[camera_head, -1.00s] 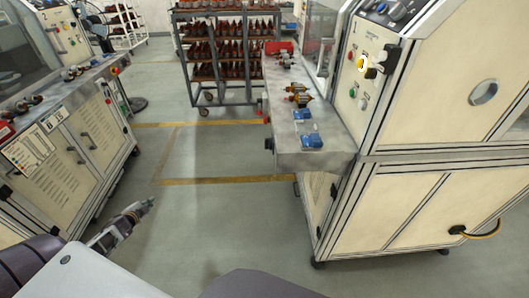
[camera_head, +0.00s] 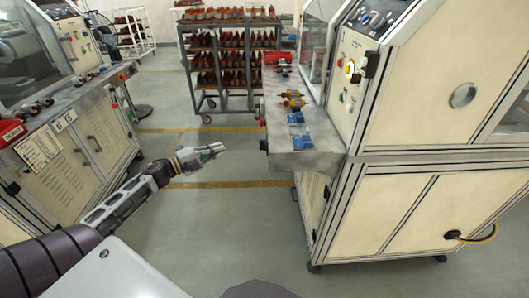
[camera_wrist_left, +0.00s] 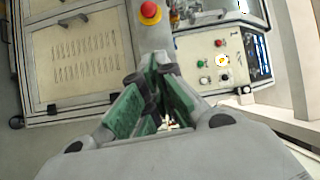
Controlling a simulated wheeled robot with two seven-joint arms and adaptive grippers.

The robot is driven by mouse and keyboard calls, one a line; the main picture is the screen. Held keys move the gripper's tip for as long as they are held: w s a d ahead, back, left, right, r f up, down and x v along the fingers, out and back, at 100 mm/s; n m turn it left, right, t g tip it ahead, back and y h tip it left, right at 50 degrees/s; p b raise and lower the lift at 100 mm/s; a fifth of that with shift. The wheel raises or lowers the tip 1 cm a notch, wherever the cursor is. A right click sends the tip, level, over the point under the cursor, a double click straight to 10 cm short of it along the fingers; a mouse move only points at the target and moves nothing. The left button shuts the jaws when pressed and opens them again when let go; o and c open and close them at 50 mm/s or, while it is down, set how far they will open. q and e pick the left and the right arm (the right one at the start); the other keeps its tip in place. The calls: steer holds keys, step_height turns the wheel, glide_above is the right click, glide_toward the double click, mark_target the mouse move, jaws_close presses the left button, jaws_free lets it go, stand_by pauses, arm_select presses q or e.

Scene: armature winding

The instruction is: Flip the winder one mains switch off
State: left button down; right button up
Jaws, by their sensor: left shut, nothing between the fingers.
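A cream winding machine (camera_head: 415,110) stands on the right. The left wrist view also shows the panel, with the yellow round switch (camera_wrist_left: 221,60). My left gripper (camera_head: 213,149) is shut and empty, over the aisle left of this machine's work shelf, apart from the panel. Its green-padded fingers (camera_wrist_left: 158,68) show in the left wrist view. My right gripper is not in view.
A metal shelf (camera_head: 305,160) with blue and orange parts juts out from the right machine. A red emergency button (camera_wrist_left: 149,12) shows in the left wrist view. Another machine (camera_head: 75,170) stands left, and a rack (camera_head: 225,100) at the back. The aisle floor is clear.

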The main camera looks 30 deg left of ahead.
mark_target(263, 145)
arm_select(q)
steer(key=s+d+m+g+h, duration=0.3)
steer(key=d+m+h, duration=0.1)
steer(key=d, duration=0.4)
steer(key=shift+s+r+m+g+h, duration=0.2)
steer(key=shift+s+m+g+h, duration=0.1)
steer(key=shift+s+m+h, duration=0.15)
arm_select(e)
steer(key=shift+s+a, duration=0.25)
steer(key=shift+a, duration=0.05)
arm_select(q)
steer(key=shift+w, duration=0.15)
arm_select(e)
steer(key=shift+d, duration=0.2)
arm_select(q)
steer(key=shift+w+d, duration=0.1)
steer(key=shift+d, duration=0.05)
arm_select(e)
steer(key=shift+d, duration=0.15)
arm_select(q)
steer(key=w+d, duration=0.4)
steer(key=w, duration=0.6)
steer(key=shift+d+p, duration=0.3)
steer(key=shift+d, duration=0.05)
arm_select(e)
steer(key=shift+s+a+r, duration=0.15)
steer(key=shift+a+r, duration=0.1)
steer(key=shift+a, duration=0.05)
arm_select(q)
steer(key=shift+w, duration=0.1)
